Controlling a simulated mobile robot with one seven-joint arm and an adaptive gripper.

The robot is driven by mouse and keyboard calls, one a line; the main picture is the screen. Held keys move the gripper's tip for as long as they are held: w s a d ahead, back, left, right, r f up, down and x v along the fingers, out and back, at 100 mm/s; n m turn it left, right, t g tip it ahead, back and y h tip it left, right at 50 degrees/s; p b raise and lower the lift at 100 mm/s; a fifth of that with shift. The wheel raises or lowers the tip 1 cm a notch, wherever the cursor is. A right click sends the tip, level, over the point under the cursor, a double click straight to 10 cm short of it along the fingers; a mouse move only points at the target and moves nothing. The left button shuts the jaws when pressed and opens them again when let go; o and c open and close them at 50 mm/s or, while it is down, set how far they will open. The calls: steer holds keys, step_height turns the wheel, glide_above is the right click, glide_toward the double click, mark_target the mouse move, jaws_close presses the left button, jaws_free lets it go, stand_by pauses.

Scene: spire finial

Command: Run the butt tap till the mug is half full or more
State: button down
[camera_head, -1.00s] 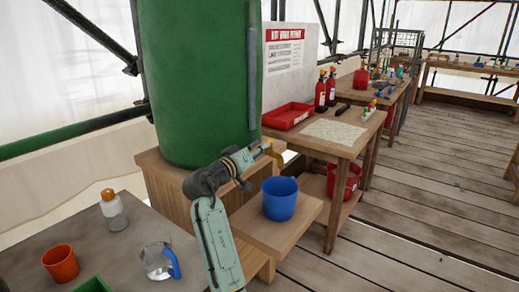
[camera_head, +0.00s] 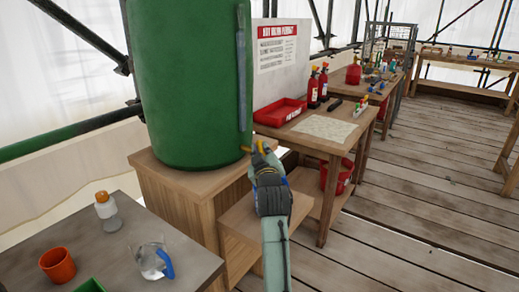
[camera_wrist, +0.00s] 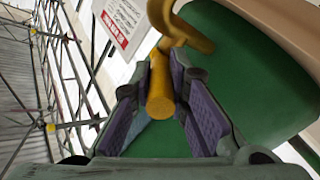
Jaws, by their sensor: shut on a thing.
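The green butt (camera_head: 188,80) stands on a wooden stand, with its yellow tap (camera_head: 246,149) low on its right side. In the wrist view the butt (camera_wrist: 240,80) fills the right, and a curved yellow tap part (camera_wrist: 183,28) is at the top. My gripper (camera_head: 264,158) is at the tap; in the wrist view its purple pads (camera_wrist: 160,110) are shut on a yellow bar of the tap (camera_wrist: 160,85). The blue mug (camera_head: 287,181) is mostly hidden behind my gripper, above the low wooden shelf (camera_head: 235,218). Its inside and any water stream are not visible.
A grey table (camera_head: 110,245) at front left holds an orange cup (camera_head: 57,266), a clear jug with a blue handle (camera_head: 150,260) and a bottle (camera_head: 107,212). A wooden bench (camera_head: 335,148) with a red tray stands behind. The floor at right is clear.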

steer(key=n+y+b, duration=0.1)
steer(key=d+n+y+b, duration=0.1)
steer(key=y, duration=0.1)
steer(key=n+g+y+b, duration=0.1)
steer(key=y+b, duration=0.1)
steer(key=shift+w+d, duration=0.2)
steer(key=shift+d, duration=0.2)
steer(key=shift+n+y, duration=0.4)
steer(key=c, duration=1.5)
jaws_free()
steer(key=shift+w, duration=0.1)
steer(key=shift+c, duration=0.2)
steer(key=v, duration=1.2)
steer(key=shift+r, duration=0.2)
steer(key=shift+c, duration=0.2)
